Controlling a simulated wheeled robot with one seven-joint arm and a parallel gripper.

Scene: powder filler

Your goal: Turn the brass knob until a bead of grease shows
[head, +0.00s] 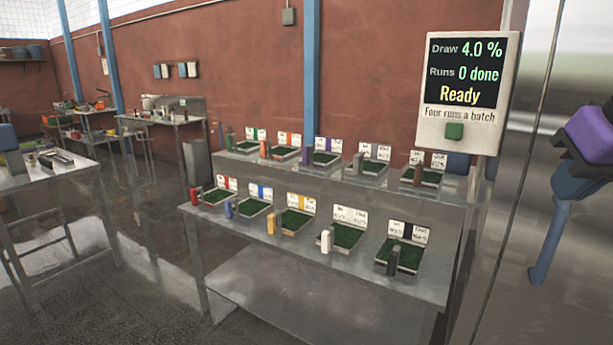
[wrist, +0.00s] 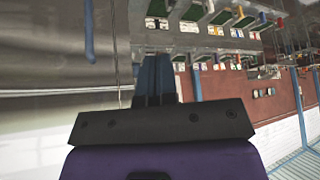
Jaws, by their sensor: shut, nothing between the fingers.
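No brass knob and no bead of grease can be made out in either view. My gripper (wrist: 157,62) shows in the wrist view, its two dark blue fingers side by side, closed and empty, in front of a purple body. In the head view, a display panel (head: 425,132) reads "Draw 4.0 %", "Runs 0 done", "Ready" and "Four runs a batch". A green button (head: 454,131) sits at its bottom. The panel stands at the upper right, beside a tall polished steel surface (head: 545,285).
A two-level steel bench (head: 330,258) holds several green-lined trays with label cards and coloured cylinders. Another table (head: 60,176) stands at the left, with more tables farther back. Open floor (head: 135,290) lies between.

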